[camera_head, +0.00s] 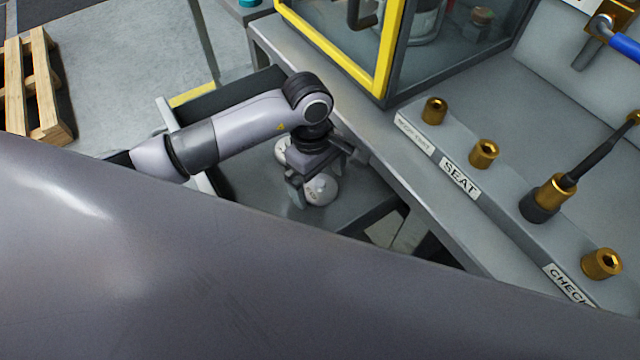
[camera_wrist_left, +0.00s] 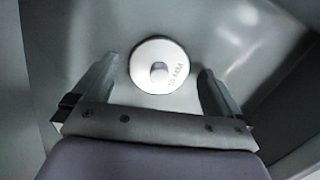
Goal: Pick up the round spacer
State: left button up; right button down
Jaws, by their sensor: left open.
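The round spacer (camera_head: 322,191) is a pale disc lying in a grey drawer or tray (camera_head: 245,190) below the bench. In the left wrist view the spacer (camera_wrist_left: 150,52) shows face-on, with a small central hole or knob and a marking ending in "MM". My left gripper (camera_head: 325,176) points down over it, open. In the left wrist view its fingers stand on either side of the disc, with gaps visible on both sides. Another pale round piece (camera_head: 281,150) shows partly behind the gripper. My right gripper is not in view.
The drawer walls stand close around the left gripper. The bench (camera_head: 470,230) on the right carries several brass fittings, a "SEAT" label (camera_head: 461,185) and a tool with a dark shaft (camera_head: 597,152). A yellow-framed enclosure (camera_head: 385,50) stands behind. A wooden pallet (camera_head: 35,90) lies far left.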

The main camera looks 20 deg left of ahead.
pick_arm(q)
jog(key=shift+f, duration=0.25)
jog(key=c, duration=1.1)
jog(key=shift+r, duration=0.1)
